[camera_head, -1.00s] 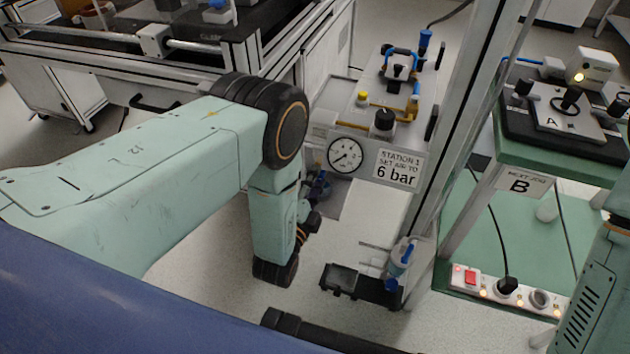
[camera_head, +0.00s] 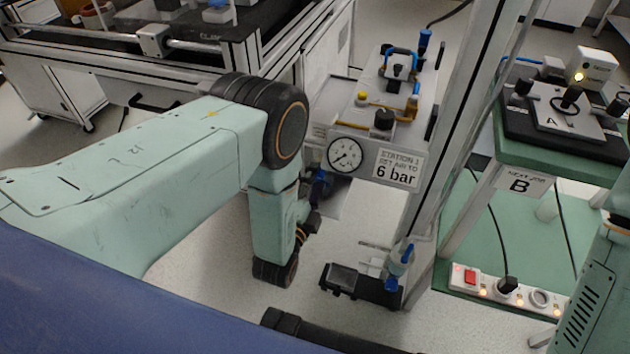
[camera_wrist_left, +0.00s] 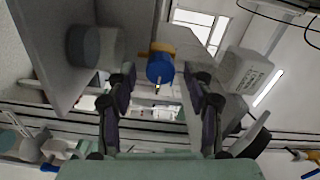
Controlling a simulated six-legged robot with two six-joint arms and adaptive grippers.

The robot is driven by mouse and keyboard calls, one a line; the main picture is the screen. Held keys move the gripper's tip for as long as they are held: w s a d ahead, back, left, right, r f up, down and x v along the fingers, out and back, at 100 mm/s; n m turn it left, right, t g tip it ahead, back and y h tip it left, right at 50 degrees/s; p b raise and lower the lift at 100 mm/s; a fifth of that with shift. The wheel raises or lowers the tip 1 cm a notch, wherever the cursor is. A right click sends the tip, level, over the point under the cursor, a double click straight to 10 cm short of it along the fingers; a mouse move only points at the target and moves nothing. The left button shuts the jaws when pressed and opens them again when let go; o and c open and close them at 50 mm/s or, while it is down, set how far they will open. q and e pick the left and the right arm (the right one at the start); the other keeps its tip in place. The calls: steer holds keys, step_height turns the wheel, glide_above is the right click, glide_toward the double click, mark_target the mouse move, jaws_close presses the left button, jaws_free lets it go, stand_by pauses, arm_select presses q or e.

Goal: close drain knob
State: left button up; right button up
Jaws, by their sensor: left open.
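In the left wrist view a round blue knob (camera_wrist_left: 160,68) with a yellow-orange part behind it sits in the gap between my left gripper's two fingertips. My left gripper (camera_wrist_left: 161,78) is open, one finger on each side of the knob; I cannot tell whether either touches it. In the head view a blue part (camera_head: 320,182), seemingly the same knob, shows below the station's gauge panel. My left gripper (camera_head: 312,222) is there as a dark shape beside and below it, partly hidden by my left arm.
A pressure gauge (camera_head: 345,155) and a "6 bar" sign (camera_head: 398,168) are on the panel above. A black knob (camera_head: 384,119) and a yellow button (camera_head: 362,98) are on top. A metal post (camera_head: 450,150) stands right of the station. A power strip (camera_head: 505,292) lies farther right.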

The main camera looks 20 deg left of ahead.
arm_select(q)
steer(key=s, duration=0.7)
steer(key=shift+s+a, duration=0.15)
steer(key=shift+s, duration=0.15)
steer(key=s+a+f+n+g+y+p, duration=0.1)
steer(key=s+a+f+n+g, duration=0.2)
steer(key=s+n+g, duration=0.15)
steer(key=s+a+f+n+g+p, duration=0.1)
steer(key=s+a+f+n+g, duration=0.25)
steer(key=s+g, duration=0.2)
steer(key=s+r+n+g, duration=0.2)
steer(key=s+n+g, duration=0.6)
steer(key=s, duration=1)
steer(key=shift+r+n+p, duration=0.3)
steer(key=shift+r+n, duration=0.1)
